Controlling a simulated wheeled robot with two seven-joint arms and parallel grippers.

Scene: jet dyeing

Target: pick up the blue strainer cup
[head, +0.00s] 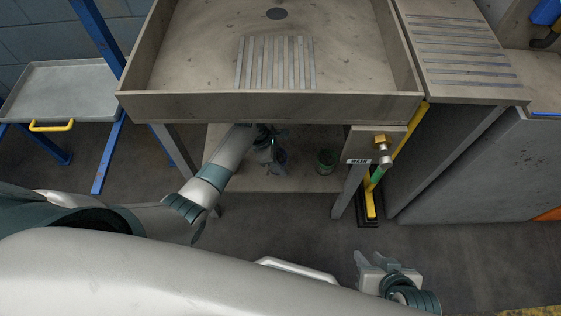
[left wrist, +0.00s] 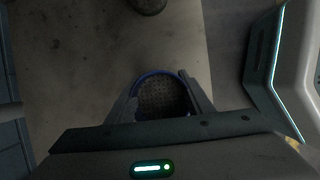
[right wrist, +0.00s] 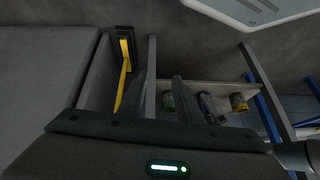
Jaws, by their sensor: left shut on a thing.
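The blue strainer cup (head: 282,161) stands on the low shelf under the wooden trough. In the left wrist view its blue rim and perforated dark inside (left wrist: 163,97) lie between my two fingers. My left gripper (head: 274,150) reaches in under the trough and is shut on the cup. Whether the cup's base touches the shelf is hard to tell. My right gripper (head: 366,264) is open and empty, out in front of the bench at the lower right; its fingers are apart in the right wrist view (right wrist: 160,92).
A green cup (head: 326,161) stands on the shelf (head: 301,181) to the right of the blue one. A yellowish cup (right wrist: 238,102) shows in the right wrist view. A brass valve (head: 381,147) sits at the right leg.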

